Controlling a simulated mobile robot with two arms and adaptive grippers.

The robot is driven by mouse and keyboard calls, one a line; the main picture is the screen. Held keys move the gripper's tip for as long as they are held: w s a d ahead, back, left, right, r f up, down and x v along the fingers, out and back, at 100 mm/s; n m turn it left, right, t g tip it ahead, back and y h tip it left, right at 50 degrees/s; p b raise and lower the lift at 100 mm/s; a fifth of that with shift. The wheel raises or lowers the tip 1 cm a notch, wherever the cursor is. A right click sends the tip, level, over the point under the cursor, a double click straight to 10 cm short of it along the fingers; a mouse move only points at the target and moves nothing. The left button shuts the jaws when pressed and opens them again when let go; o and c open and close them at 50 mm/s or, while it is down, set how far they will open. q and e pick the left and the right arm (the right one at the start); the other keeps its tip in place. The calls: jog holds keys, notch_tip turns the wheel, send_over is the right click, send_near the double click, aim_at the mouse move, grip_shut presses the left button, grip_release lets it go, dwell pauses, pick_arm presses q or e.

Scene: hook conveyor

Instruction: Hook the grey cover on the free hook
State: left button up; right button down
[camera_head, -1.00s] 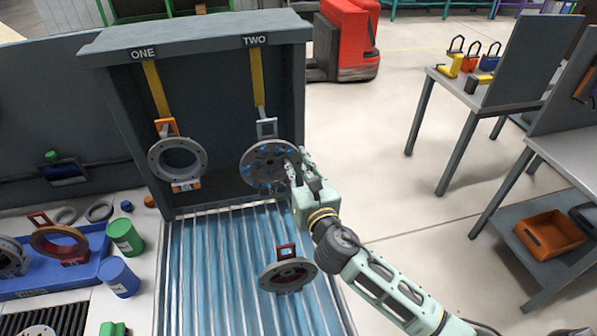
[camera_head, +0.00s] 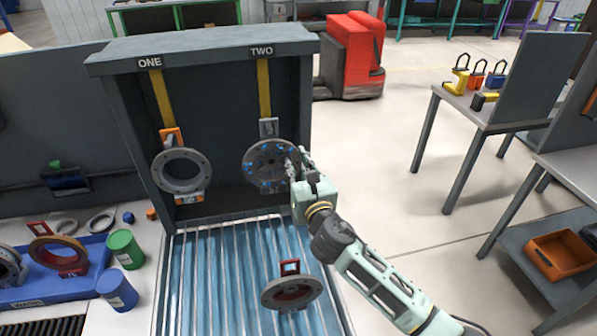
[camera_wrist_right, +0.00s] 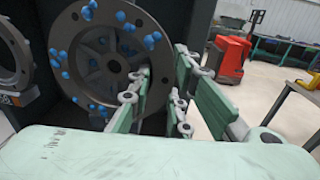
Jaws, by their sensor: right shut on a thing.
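The grey cover (camera_head: 262,153) is a round disc with blue dots and a grey loop (camera_head: 268,127) on top. It hangs upright in front of the dark frame, below label TWO. Its loop overlaps the lower end of the yellow strap (camera_head: 264,88); I cannot tell whether it is hooked there. My right gripper (camera_head: 292,163) is shut on the cover's right rim. In the right wrist view the cover (camera_wrist_right: 95,62) sits at the fingers (camera_wrist_right: 158,95). Under label ONE, a grey ring (camera_head: 157,178) with an orange loop hangs on another yellow strap (camera_head: 160,92). My left gripper is out of view.
A dark ring with a red loop (camera_head: 290,292) is low in front, over the blue ribbed surface (camera_head: 215,270). A blue tray (camera_head: 85,285) with rings and green and blue cans (camera_head: 118,290) are at left. Open floor lies right of the frame.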

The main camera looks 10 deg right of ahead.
jog(key=shift+w+b, duration=0.6)
jog(key=shift+w, duration=0.7)
jog(key=shift+w+f, duration=0.55)
